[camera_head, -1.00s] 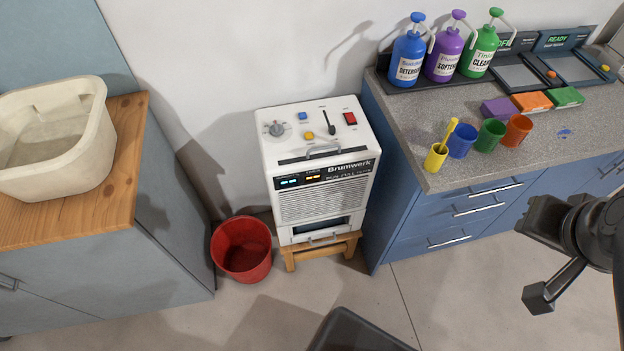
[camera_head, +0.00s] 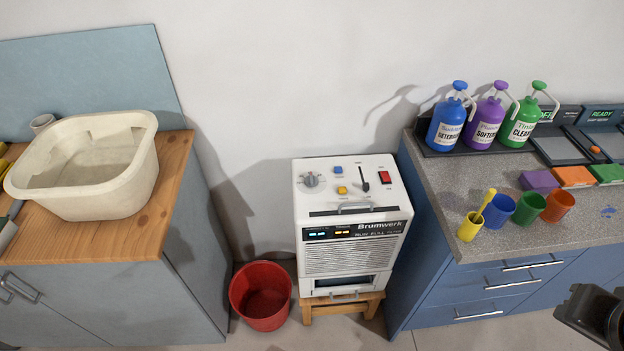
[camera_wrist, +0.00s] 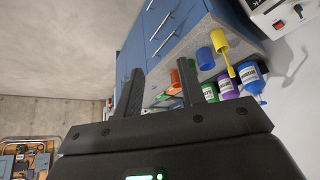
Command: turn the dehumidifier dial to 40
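The white dehumidifier (camera_head: 353,232) stands on a small wooden stool between two cabinets. Its grey dial (camera_head: 311,180) sits at the left of the top face; the scale is too small to read. Beside it are a blue button, a yellow button, a black lever and a red switch. The dehumidifier's corner (camera_wrist: 283,14) shows at the top right of the wrist view. My gripper (camera_wrist: 160,88) is open and empty in the wrist view, its two dark fingers apart. In the head view only a dark part of my arm shows at the lower right, away from the dehumidifier.
A red bucket (camera_head: 262,294) stands left of the stool (camera_head: 341,306). A cream basin (camera_head: 88,166) rests on the wooden-topped cabinet at left. The right counter (camera_head: 489,243) holds colored cups, pump bottles and trays. Space above the dehumidifier is clear.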

